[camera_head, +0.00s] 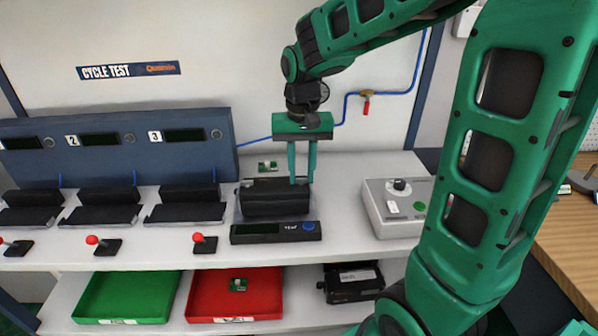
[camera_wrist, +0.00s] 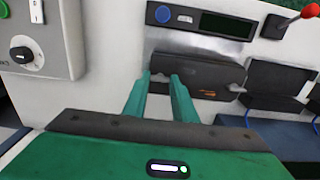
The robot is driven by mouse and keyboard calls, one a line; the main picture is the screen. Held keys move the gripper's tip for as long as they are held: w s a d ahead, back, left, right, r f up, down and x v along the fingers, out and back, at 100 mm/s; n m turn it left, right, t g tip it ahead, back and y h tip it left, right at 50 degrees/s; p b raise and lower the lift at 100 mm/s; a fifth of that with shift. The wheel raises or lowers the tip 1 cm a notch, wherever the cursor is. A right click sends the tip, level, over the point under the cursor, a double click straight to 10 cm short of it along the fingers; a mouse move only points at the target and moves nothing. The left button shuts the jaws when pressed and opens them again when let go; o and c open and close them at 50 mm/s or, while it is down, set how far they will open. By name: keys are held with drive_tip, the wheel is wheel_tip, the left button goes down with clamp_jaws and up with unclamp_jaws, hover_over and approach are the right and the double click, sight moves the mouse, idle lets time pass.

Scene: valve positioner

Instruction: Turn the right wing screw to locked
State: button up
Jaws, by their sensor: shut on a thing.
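A dark valve positioner (camera_head: 268,203) sits on the white bench, behind a black display unit. In the wrist view the positioner (camera_wrist: 215,72) appears turned round, below the display unit. My gripper (camera_head: 301,182) points down at the positioner's right end in the head view. In the wrist view its two green fingers (camera_wrist: 162,76) reach the positioner's left end there, with a narrow gap between them. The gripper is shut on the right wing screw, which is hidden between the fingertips. I cannot make out the screw's angle or any locked mark.
The display unit (camera_head: 275,232) has a blue button. A grey control box (camera_head: 397,207) with a knob stands to the right. Black stands and red-knobbed levers (camera_head: 204,242) line the left. A green tray (camera_head: 130,297) and a red tray (camera_head: 212,303) lie on the lower shelf.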

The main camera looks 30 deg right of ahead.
sight(301, 183)
drive_tip(key=shift+w+r, duration=0.15)
drive_tip(key=o, duration=0.9)
drive_tip(key=shift+o, duration=0.8)
wheel_tip(301, 183, up, 11)
drive_tip(key=shift+f, duration=0.2)
drive_tip(key=s+d+f, duration=0.3)
drive_tip(key=s, duration=0.4)
drive_tip(key=s+d+f+m, duration=0.1)
drive_tip(key=s+d+f, duration=0.3)
drive_tip(key=s, duration=0.4)
drive_tip(key=s+d+f, duration=0.4)
drive_tip(key=s, duration=0.4)
drive_tip(key=shift+s+d+m, duration=0.2)
drive_tip(key=shift+d+m, duration=0.05)
drive_tip(key=shift+m, duration=0.05)
